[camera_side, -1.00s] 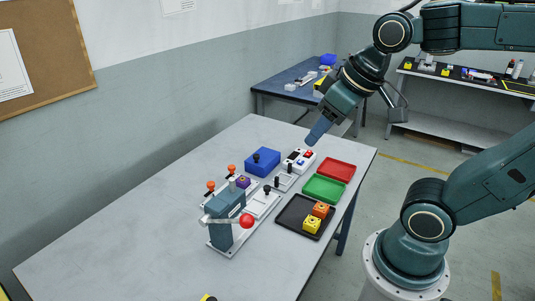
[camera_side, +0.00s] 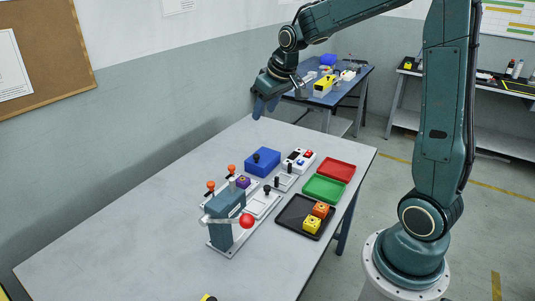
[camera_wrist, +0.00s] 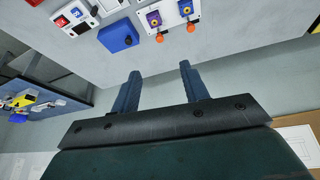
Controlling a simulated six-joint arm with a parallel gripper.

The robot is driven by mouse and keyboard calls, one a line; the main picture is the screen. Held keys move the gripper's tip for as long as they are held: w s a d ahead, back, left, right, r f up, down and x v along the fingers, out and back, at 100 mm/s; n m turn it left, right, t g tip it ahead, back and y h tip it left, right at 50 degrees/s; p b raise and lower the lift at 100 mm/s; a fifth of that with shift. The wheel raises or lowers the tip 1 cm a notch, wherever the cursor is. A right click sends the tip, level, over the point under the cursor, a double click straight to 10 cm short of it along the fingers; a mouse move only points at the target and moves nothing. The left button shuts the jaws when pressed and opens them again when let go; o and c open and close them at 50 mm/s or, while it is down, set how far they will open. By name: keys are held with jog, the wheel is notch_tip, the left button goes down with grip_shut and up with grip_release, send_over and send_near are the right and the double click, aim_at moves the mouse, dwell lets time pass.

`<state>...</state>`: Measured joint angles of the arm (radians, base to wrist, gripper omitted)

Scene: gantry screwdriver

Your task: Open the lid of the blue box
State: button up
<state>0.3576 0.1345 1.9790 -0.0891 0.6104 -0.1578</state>
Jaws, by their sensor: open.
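The blue box (camera_side: 262,162) sits on the grey table with its lid closed and a black knob (camera_side: 256,157) on top. It also shows in the wrist view (camera_wrist: 118,36), near the top, above and left of the fingers. My gripper (camera_side: 264,107) is above the far end of the table, well above and behind the box and apart from it. In the wrist view its two blue fingers (camera_wrist: 158,80) are spread with nothing between them.
Right of the box are a white button panel (camera_side: 299,160) and red (camera_side: 336,170), green (camera_side: 324,188) and black (camera_side: 291,214) trays. A teal lever press (camera_side: 226,215) and orange-knobbed fixtures stand in front. The table's left side is clear.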

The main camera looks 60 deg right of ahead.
aim_at(257, 155)
jog(key=w+d+f+m, duration=0.1)
jog(key=w+d+f, duration=0.6)
jog(key=d+f, duration=0.6)
jog(key=shift+w+f+g, duration=0.15)
jog(key=shift+f+g, duration=0.05)
jog(key=shift+g, duration=0.1)
jog(key=shift+x, duration=6.85)
jog(key=shift+w+d, duration=0.1)
jog(key=shift+d, duration=0.05)
jog(key=shift+d+r, duration=0.1)
grip_shut()
